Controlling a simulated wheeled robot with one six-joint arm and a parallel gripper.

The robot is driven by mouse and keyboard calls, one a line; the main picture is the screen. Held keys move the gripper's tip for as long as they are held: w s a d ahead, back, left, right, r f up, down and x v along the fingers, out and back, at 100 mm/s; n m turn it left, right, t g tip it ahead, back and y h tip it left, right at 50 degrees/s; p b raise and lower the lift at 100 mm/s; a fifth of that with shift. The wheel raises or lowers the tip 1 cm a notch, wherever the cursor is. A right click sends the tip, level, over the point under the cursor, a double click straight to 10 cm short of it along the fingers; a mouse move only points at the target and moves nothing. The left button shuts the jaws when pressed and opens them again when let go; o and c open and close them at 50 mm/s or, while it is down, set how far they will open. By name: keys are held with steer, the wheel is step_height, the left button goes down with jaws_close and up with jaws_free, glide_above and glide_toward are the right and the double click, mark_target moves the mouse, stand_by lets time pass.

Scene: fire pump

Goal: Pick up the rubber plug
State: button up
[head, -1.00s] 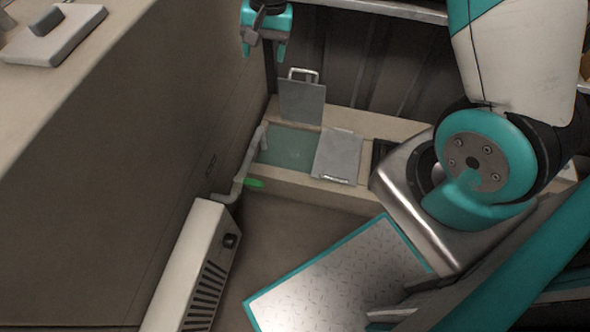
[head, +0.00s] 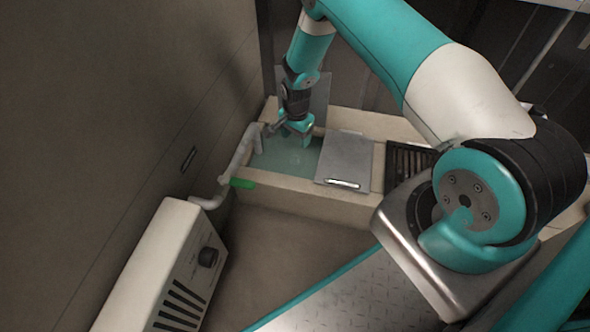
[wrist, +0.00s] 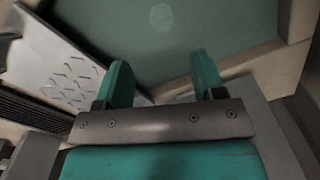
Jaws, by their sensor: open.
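A faint pale disc, probably the rubber plug (wrist: 161,17), shows through the greenish water in the wrist view, near the top edge. It lies beyond my fingertips, apart from them, and looks flat at the bottom of the basin (head: 275,182). I cannot make the plug out clearly in the head view. My gripper (head: 296,136) points down over the open, water-filled part of the basin. In the wrist view my gripper (wrist: 162,68) has its two teal fingers spread wide, with nothing between them.
A grey cover plate (head: 345,157) lies over the basin beside the open water. Another plate (head: 320,92) stands upright behind my gripper. A grey pipe (head: 238,160) with a green lever (head: 242,183) runs down the basin's left end. A white vented box (head: 160,262) stands front left.

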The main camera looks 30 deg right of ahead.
mark_target(295, 157)
step_height(295, 157, down, 6)
steer(key=shift+r+b, duration=0.15)
steer(key=shift+b, duration=1.05)
steer(key=f+b, duration=0.4)
steer(key=f, duration=0.1)
steer(key=shift+w+a, duration=0.1)
steer(key=shift+a, duration=0.1)
steer(key=shift+c, duration=0.2)
steer(key=shift+r, duration=0.1)
jaws_close()
